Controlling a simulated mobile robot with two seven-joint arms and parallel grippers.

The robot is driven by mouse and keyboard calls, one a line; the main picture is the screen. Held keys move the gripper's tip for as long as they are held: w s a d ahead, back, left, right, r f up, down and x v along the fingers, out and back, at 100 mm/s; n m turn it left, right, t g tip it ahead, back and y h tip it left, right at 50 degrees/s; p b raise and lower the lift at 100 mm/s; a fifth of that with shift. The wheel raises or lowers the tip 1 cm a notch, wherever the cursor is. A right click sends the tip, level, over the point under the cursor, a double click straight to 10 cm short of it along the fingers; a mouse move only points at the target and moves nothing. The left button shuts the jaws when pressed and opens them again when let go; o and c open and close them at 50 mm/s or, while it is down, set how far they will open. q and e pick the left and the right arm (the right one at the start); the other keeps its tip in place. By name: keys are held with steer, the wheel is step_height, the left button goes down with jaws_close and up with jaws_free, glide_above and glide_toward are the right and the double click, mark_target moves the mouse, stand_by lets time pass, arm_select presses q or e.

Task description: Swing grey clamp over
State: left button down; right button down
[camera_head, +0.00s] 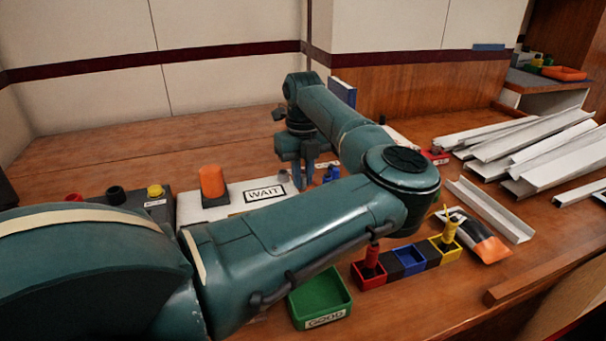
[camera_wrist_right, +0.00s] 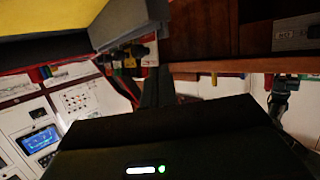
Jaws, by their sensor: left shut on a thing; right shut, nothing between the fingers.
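My left gripper (camera_head: 308,168) points down over the far end of a white panel (camera_head: 235,200) with a WAIT label (camera_head: 265,193). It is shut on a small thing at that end. I take this for the grey clamp, but the fingers and my own arm hide its shape and angle. Small blue parts (camera_head: 331,173) stand just right of the fingers. An orange block (camera_head: 212,182) stands on the panel's left part. My right gripper (camera_wrist_right: 157,85) shows dark in the right wrist view, shut and empty, away from the clamp.
A green GOOD tray (camera_head: 322,300) and a row of small coloured bins (camera_head: 408,262) stand in front of my left arm. White channel strips (camera_head: 530,150) are piled at right. A grey box (camera_head: 150,205) with a yellow button (camera_head: 155,191) is at left.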

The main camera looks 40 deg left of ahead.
mark_target(303, 175)
arm_select(q)
steer(key=c, duration=1.4)
jaws_free()
steer(key=shift+r, duration=0.1)
arm_select(e)
steer(key=shift+s, duration=0.1)
